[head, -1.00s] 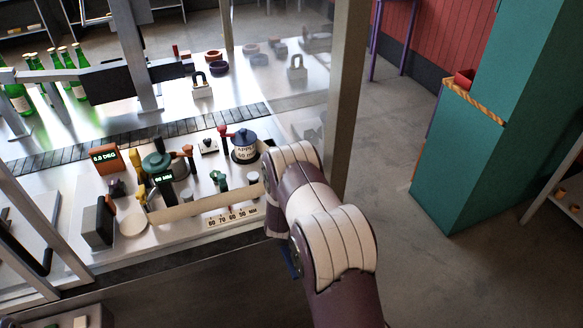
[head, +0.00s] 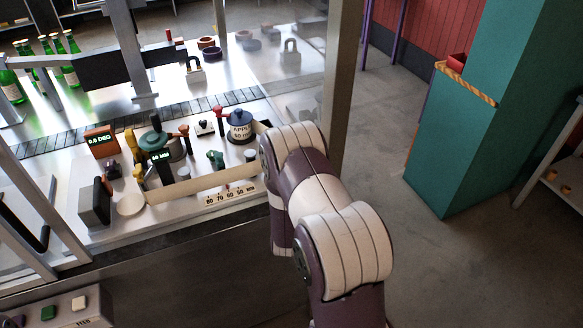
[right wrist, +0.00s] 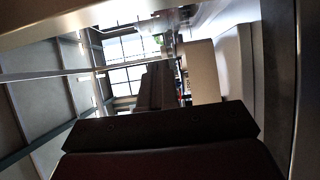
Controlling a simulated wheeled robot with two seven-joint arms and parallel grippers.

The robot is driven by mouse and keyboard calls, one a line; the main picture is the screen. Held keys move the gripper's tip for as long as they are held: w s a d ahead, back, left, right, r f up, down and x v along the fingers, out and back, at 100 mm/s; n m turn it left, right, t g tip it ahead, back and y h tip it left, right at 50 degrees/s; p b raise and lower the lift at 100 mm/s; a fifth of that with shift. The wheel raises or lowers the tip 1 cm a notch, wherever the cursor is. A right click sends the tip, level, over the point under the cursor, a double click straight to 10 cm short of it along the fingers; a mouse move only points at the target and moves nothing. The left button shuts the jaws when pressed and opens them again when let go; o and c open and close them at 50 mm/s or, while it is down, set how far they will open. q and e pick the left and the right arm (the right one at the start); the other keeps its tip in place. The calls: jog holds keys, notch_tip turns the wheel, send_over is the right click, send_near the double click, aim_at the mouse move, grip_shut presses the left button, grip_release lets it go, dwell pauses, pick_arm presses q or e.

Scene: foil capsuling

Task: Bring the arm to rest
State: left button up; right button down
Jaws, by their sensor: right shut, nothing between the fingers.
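My right arm (head: 345,245), white and purple, comes in from the bottom right of the head view and bends at its upper joint beside the workstation's right end. Its gripper is hidden there. In the right wrist view, the dark blunt end of my right gripper (right wrist: 165,125) fills the lower middle; it is shut, with nothing seen held. My left gripper is in neither view.
The workstation holds a blue "APPLY" dial (head: 240,125), a green-topped device (head: 153,140), an orange display (head: 101,141) and a beige bar (head: 205,184). Green bottles (head: 69,72) stand back left. A frame post (head: 345,90) and teal cabinet (head: 480,125) stand right. Floor between is clear.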

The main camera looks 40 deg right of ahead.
jog(key=s+a+f+m+g+y, duration=0.1)
jog(key=f+m+y, duration=0.1)
jog(key=f, duration=0.1)
jog(key=a+f+m+g+y, duration=0.1)
jog(key=a+f+m+g, duration=0.1)
jog(key=f, duration=0.1)
jog(key=s+a+f+m+g+y, duration=0.1)
jog(key=f+y, duration=0.1)
jog(key=f, duration=0.2)
jog(key=shift+s+a+m+g+y, duration=0.3)
jog(key=shift+m, duration=0.1)
jog(key=s+a+r+m+g+y, duration=0.2)
jog(key=s+a+m+g+y, duration=0.15)
jog(key=s+a, duration=0.3)
jog(key=s+a+r+m+g+y, duration=0.25)
jog(key=s+a+g, duration=0.2)
jog(key=a, duration=0.25)
jog(key=s+a+r+n, duration=0.2)
jog(key=s+a+r, duration=0.1)
jog(key=r, duration=0.4)
jog(key=shift+s+a+r+t, duration=0.3)
jog(key=shift+a+r, duration=0.1)
jog(key=shift+a, duration=0.25)
